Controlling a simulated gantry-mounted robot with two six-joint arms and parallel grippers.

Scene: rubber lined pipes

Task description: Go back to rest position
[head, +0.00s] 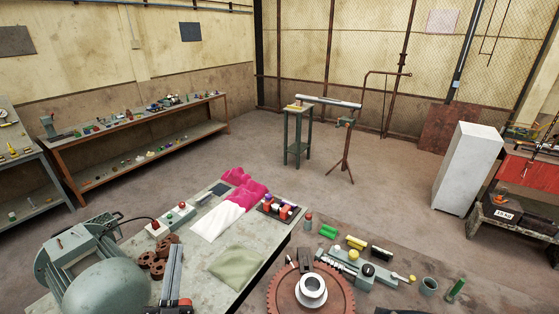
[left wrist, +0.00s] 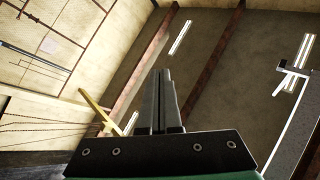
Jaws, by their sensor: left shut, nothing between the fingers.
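My left gripper (head: 175,250) shows low in the head view, left of centre, in front of the green-grey workbench (head: 272,262). Its two dark fingers lie together and point up and away, with nothing between them. In the left wrist view the same fingers (left wrist: 161,72) are side by side and shut, against the ceiling and upper walls. My right gripper's fingers are not seen; a dark sliver at the bottom edge of the head view is too small to tell.
Near the left gripper are brown ring-shaped parts (head: 157,260), a grey-green machine (head: 100,268) and an olive cloth (head: 236,267). A red-brown gear (head: 344,300) lies right of the bench. The floor (head: 380,200) beyond is largely open.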

